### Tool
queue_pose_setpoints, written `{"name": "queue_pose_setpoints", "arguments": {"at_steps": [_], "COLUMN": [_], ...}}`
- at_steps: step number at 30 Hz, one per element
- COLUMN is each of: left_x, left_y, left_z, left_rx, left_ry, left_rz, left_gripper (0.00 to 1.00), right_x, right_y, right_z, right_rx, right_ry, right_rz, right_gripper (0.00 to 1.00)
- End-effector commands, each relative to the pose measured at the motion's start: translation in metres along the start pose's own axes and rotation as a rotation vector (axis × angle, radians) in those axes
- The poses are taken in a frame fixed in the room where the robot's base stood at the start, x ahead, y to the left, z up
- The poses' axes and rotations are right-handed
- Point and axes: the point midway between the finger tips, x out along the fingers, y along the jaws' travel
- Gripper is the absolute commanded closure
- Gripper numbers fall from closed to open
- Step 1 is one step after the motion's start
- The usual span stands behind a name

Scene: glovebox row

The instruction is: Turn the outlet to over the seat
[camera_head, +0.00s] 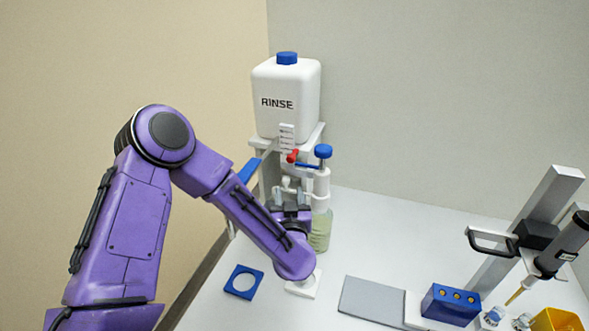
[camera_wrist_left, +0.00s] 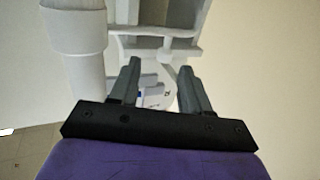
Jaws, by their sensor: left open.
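A bottle-top dispenser with a blue knob (camera_head: 323,151) and white body stands on a bottle of pale green liquid (camera_head: 320,232). A small white piece (camera_head: 287,184), which looks like its outlet, projects left from the body just above my gripper. A blue square plate with a round hole (camera_head: 232,286), likely the seat, lies on the bench at lower left. My left gripper (camera_head: 291,207) is beside the dispenser; its wrist hides part of it. In the left wrist view, the fingers (camera_wrist_left: 160,76) are apart, with white parts beyond; I cannot tell whether they touch any. My right gripper is out of view.
A white RINSE tank (camera_head: 286,101) with a red tap (camera_head: 292,156) stands on a bracket behind. A white square plate (camera_head: 304,286) is partly under my wrist. A grey mat (camera_head: 371,302), blue block (camera_head: 451,304) and pipette stand (camera_head: 535,226) are at right.

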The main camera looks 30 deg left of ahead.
Motion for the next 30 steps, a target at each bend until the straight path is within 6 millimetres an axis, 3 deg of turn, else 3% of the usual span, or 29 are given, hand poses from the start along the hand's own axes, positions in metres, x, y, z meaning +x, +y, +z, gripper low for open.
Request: {"name": "queue_pose_setpoints", "arguments": {"at_steps": [6,12,23,27,28,30], "left_x": [0.051,0.089,0.099,0.099,0.099,0.099], "left_y": [0.001,0.003,0.001,0.001,0.001,0.001], "left_z": [-0.001,0.002,0.004,0.004,0.004,0.004], "left_rx": [0.002,0.004,0.005,0.005,0.005,0.005], "left_ry": [-0.004,-0.005,-0.005,-0.005,-0.005,-0.005], "left_rz": [-0.004,-0.002,-0.002,-0.003,-0.003,-0.003], "left_gripper": [0.53,0.53,0.53,0.95,1.00,1.00], "right_x": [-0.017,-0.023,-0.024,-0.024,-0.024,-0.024], "right_y": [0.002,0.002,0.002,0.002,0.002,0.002], "right_z": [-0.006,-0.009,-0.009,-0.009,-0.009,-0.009], "right_rx": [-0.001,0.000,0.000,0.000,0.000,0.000], "right_ry": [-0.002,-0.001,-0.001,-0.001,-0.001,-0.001], "right_rz": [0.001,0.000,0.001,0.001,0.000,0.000], "right_gripper": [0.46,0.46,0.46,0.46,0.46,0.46]}}
